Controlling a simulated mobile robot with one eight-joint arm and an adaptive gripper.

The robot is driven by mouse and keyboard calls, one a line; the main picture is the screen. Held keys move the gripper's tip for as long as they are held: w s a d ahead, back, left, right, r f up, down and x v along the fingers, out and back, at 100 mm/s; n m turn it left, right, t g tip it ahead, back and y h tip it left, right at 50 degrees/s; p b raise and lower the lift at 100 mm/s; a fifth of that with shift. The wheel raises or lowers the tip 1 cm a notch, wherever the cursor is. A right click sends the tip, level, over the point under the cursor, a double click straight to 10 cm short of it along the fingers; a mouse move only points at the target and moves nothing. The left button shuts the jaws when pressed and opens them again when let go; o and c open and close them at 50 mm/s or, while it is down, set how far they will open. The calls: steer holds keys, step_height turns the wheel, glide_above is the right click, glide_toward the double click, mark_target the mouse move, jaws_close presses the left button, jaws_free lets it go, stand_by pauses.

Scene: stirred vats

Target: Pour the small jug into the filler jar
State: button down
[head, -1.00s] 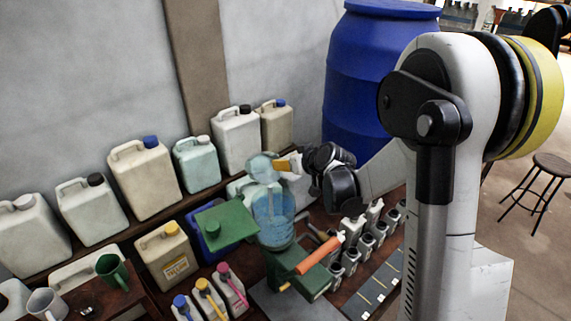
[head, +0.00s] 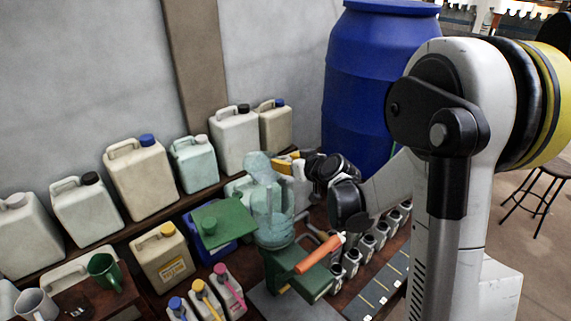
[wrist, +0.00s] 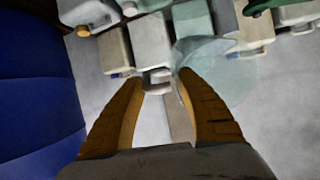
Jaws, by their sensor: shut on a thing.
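The small jug (head: 262,167) is translucent pale teal. It is tilted in the air above the filler jar, its lower part overlapping the jar's top in the head view. My gripper (head: 281,163) is shut on it from the right, with orange-yellow fingers. In the wrist view the jug (wrist: 215,62) shows as a pale see-through shape by the right fingertip; my gripper (wrist: 158,76) shows there too. The filler jar (head: 272,222) is a clear teal vessel standing on a green base (head: 305,283). I cannot tell the liquid level in either vessel.
An orange-handled lever (head: 320,254) sticks out at the jar's front right. A green plate (head: 222,224) is close to its left. A large blue barrel (head: 370,90) stands behind my arm.

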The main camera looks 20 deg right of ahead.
steer(key=shift+s+d+f+t+b, duration=0.1)
steer(key=shift+s+f+t+b, duration=0.3)
steer(key=shift+b, duration=0.85)
steer(key=shift+s+a+f+t+b, duration=0.1)
steer(key=shift+f+t+b, duration=0.15)
steer(key=shift+t+b, duration=0.75)
steer(key=shift+s+d+f+t+b, duration=0.1)
steer(key=shift+s+f+t+b, duration=0.15)
steer(key=shift+b, duration=1.3)
steer(key=shift+s+d+r+n+t+y+b, duration=0.1)
steer(key=shift+s+t+y+b, duration=0.25)
steer(key=shift+t+b, duration=1.2)
steer(key=shift+s+r+n+t+y+b, duration=0.15)
steer(key=shift+s+t+b, duration=0.4)
steer(key=shift+b, duration=2.1)
steer(key=shift+s+d+f+n+t+y+b, duration=0.1)
steer(key=shift+s+t+y+b, duration=0.3)
steer(key=shift+t+b, duration=1.15)
steer(key=shift+s+r+g+b, duration=0.2)
steer(key=shift+g+b, duration=0.2)
steer(key=shift+b, duration=0.5)
